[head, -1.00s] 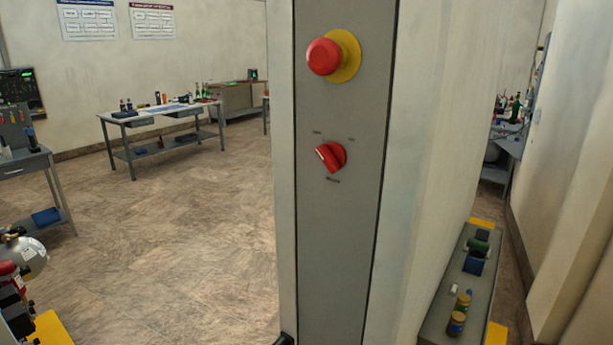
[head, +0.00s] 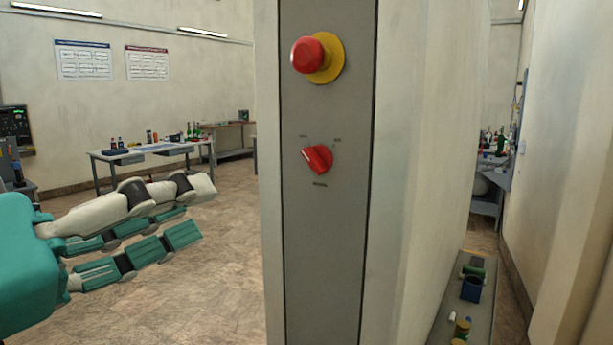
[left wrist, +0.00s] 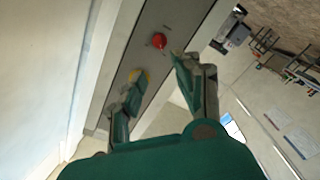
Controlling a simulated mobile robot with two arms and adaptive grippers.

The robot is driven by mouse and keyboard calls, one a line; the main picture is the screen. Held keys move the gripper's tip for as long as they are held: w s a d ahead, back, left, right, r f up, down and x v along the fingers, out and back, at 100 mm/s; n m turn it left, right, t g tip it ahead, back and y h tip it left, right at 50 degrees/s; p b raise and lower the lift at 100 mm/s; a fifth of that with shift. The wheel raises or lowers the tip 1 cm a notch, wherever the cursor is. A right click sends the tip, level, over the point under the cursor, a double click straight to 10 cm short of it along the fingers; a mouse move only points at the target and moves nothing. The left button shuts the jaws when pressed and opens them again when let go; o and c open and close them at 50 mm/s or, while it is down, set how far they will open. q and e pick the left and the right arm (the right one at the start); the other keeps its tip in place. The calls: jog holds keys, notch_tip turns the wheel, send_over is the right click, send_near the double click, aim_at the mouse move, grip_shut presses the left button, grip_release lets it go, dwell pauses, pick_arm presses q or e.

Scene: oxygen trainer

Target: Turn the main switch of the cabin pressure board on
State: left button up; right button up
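The main switch (head: 317,159) is a red rotary knob on the narrow grey panel of the board (head: 323,240). Its handle is tilted toward the upper-left label; the small labels around it are unreadable. In the left wrist view the red knob (left wrist: 159,41) shows beyond the fingers. My left gripper (head: 203,212) is left of the panel in the head view, pointing right, apart from the knob. In the left wrist view its fingers (left wrist: 154,76) are spread with nothing between them. My right gripper is not in view.
A red emergency button on a yellow disc (head: 312,57) sits above the knob. The board's pale side wall (head: 425,150) extends to the right. A low grey shelf (head: 443,300) with small items stands at lower right. A worktable (head: 105,160) stands far left; open floor lies between.

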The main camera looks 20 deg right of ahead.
pick_arm(q)
jog(key=p, duration=0.9)
send_near(313, 165)
jog(key=p+x, duration=0.1)
jog(key=x, duration=0.7)
jog(key=shift+w+d+p, duration=0.2)
jog(key=shift+d+p, duration=0.05)
jog(key=shift+p, duration=0.1)
jog(key=shift+c, duration=0.4)
grip_shut()
